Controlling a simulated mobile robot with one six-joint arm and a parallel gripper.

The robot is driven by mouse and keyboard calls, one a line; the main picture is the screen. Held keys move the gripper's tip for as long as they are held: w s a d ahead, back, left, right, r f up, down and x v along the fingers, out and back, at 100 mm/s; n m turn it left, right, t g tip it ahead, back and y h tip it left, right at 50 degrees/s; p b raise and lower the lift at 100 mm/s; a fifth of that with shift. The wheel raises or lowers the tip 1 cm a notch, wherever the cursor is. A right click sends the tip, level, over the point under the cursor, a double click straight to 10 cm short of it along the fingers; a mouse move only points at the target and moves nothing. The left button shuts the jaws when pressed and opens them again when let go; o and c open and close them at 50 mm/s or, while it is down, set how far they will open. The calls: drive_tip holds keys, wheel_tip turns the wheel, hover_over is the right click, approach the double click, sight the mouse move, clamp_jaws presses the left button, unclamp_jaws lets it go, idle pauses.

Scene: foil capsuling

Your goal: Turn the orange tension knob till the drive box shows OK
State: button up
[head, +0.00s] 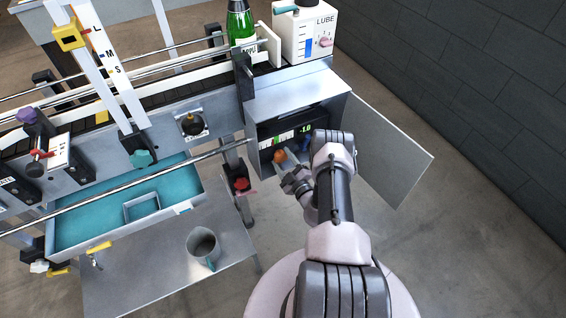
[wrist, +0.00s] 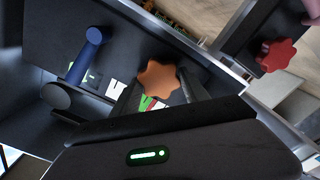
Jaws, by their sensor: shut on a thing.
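The orange knob (head: 279,155) is a lobed star-shaped knob inside the open drive box (head: 300,98). In the wrist view the orange knob (wrist: 158,79) shows between the two dark fingers of my gripper (wrist: 161,95). My gripper (head: 285,163) reaches into the box opening from the front and is shut on the knob. The display (head: 303,128) above the knob has a coloured bar and a reading that looks like -1.0. In the wrist view my gripper body hides much of the display.
The box's door (head: 392,163) stands open to the right of my arm. A blue lever (wrist: 86,55) is beside the knob in the wrist view. A red knob (head: 241,184) sits on a post left of the box.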

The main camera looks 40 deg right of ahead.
drive_tip(key=n+b, duration=0.1)
drive_tip(key=n, duration=0.4)
drive_tip(key=shift+f+n+b, duration=0.1)
drive_tip(key=shift+n+b, duration=0.2)
drive_tip(key=shift+b, duration=0.1)
idle(0.4)
drive_tip(key=o, duration=1.4)
drive_tip(key=shift+n, duration=0.3)
drive_tip(key=shift+c, duration=0.2)
drive_tip(key=p+v, duration=0.5)
drive_tip(key=v, duration=1.2)
drive_tip(key=shift+s+a+p, duration=0.2)
drive_tip(key=shift+p, duration=0.15)
drive_tip(key=shift+w, duration=0.1)
